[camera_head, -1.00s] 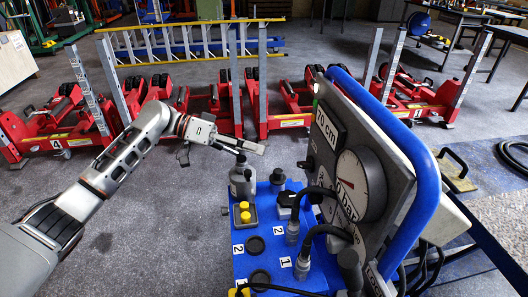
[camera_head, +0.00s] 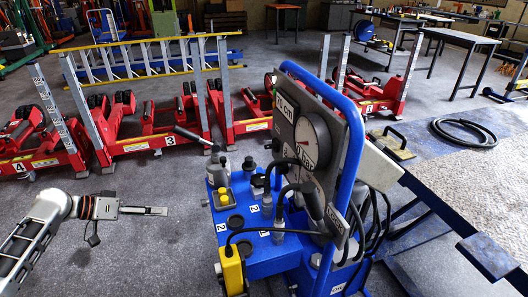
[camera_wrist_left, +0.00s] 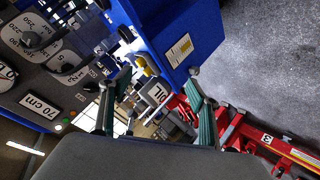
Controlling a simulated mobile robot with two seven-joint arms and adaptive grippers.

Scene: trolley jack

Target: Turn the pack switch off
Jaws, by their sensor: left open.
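The blue power pack (camera_head: 285,262) stands at the centre in the head view, with a grey panel bearing a "70 cm" plate and a round bar gauge (camera_head: 312,142). A yellow box (camera_head: 232,272) with a black cable hangs on its near left side. I cannot tell which part is the pack switch. My left gripper (camera_head: 160,211) is left of the pack, apart from it, pointing right. In the left wrist view its two fingers (camera_wrist_left: 155,115) are spread and empty. There the blue pack (camera_wrist_left: 190,22) is above, and the panel (camera_wrist_left: 75,75) with knobs and a small green light is at left. My right gripper is not visible.
Red numbered jack columns (camera_head: 150,145) stand in a row behind the pack, with a yellow ladder (camera_head: 150,55) beyond. A worn table (camera_head: 470,185) is at right, and a coiled black hose (camera_head: 463,132) lies behind it.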

